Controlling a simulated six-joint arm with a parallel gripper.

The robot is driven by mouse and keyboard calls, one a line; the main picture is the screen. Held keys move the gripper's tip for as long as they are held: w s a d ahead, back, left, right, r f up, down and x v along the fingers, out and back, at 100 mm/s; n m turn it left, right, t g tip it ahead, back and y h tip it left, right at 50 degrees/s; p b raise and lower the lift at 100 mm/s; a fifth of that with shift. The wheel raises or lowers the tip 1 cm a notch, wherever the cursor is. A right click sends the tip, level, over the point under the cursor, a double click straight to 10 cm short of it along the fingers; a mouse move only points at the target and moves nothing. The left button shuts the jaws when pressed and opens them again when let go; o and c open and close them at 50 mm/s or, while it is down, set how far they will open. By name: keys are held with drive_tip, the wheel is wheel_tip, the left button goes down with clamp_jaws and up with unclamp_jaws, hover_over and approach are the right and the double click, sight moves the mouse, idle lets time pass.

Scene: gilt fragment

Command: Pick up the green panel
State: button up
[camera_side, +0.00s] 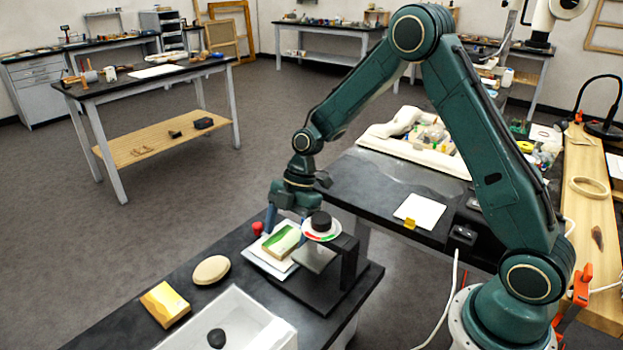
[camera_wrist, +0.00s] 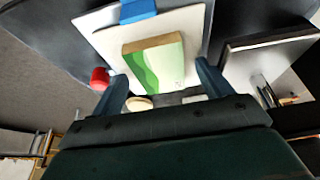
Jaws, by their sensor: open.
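The green panel (camera_side: 281,241) is a small block with a green and cream face and a tan edge. It lies on a white board (camera_side: 263,262) on the dark table. In the wrist view the panel (camera_wrist: 152,64) appears between and beyond my two blue fingers, on the white sheet (camera_wrist: 103,42). My gripper (camera_side: 286,217) is open and empty, close by the panel at its far side in the side view. The gripper (camera_wrist: 162,76) shows no contact with the panel. The exact gap between them cannot be told.
A red knob (camera_side: 257,228) stands left of the panel. A dark stand (camera_side: 348,262) with a round top (camera_side: 321,230) stands close on the right. An oval cream piece (camera_side: 210,269), a yellow block (camera_side: 165,303) and a white tray (camera_side: 270,332) are nearer the camera.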

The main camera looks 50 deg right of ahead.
sight(287, 237)
idle(0.4)
drive_tip(key=c, duration=1.1)
drive_tip(key=shift+r, duration=0.2)
wheel_tip(287, 237, up, 20)
drive_tip(key=shift+f, duration=0.2)
